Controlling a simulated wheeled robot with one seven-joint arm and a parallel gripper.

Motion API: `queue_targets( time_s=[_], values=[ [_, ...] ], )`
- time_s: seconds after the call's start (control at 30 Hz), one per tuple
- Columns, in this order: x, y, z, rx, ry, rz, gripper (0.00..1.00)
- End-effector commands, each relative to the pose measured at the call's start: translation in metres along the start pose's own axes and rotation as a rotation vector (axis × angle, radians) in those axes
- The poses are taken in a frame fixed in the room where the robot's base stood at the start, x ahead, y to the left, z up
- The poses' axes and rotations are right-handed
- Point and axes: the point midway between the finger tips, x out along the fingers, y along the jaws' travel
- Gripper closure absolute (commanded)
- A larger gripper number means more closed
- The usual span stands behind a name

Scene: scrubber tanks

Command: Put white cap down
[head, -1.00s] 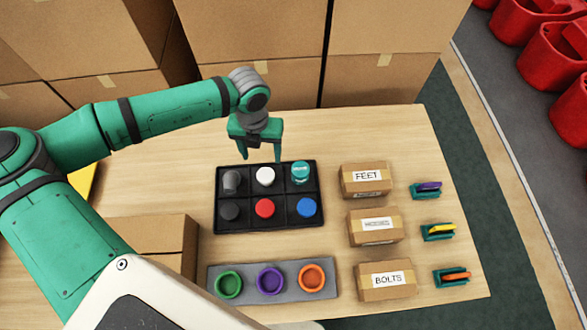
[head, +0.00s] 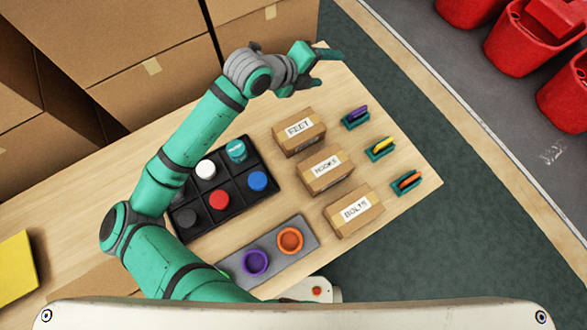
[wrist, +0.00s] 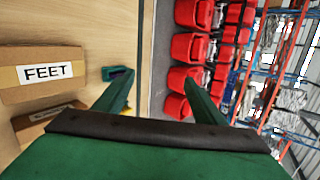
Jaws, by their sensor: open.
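The white cap (head: 205,170) sits in a back compartment of the black tray (head: 233,210), left of the teal cap (head: 236,151). My gripper (head: 333,66) is open and empty, held above the table's far right corner, well away from the cap. In the wrist view my two green fingers (wrist: 158,105) are spread with nothing between them. My arm hides the left part of the tray.
The tray also holds red (head: 219,200), blue (head: 257,181) and dark caps (head: 187,217). The FEET (head: 299,132), HOOKS (head: 325,169) and BOLTS boxes (head: 353,210) stand right of it. A grey holder (head: 272,250) carries coloured rings. Large cartons (head: 120,60) stand behind.

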Motion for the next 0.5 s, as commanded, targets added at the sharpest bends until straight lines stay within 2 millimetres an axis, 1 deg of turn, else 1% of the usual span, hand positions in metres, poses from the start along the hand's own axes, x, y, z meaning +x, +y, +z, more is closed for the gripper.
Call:
queue_targets(
  time_s=[0.03, 0.1, 0.2, 0.3, 0.4, 0.5],
  values=[
    [0.007, -0.022, -0.008, -0.037, 0.002, -0.070, 0.36],
    [0.012, -0.049, -0.015, -0.090, -0.001, -0.157, 0.36],
    [0.016, -0.084, -0.024, -0.175, 0.000, -0.277, 0.36],
    [0.015, -0.114, -0.029, -0.266, 0.001, -0.392, 0.36],
    [0.012, -0.138, -0.035, -0.364, 0.007, -0.501, 0.36],
    [0.007, -0.156, -0.038, -0.469, 0.014, -0.601, 0.36]
  ],
)
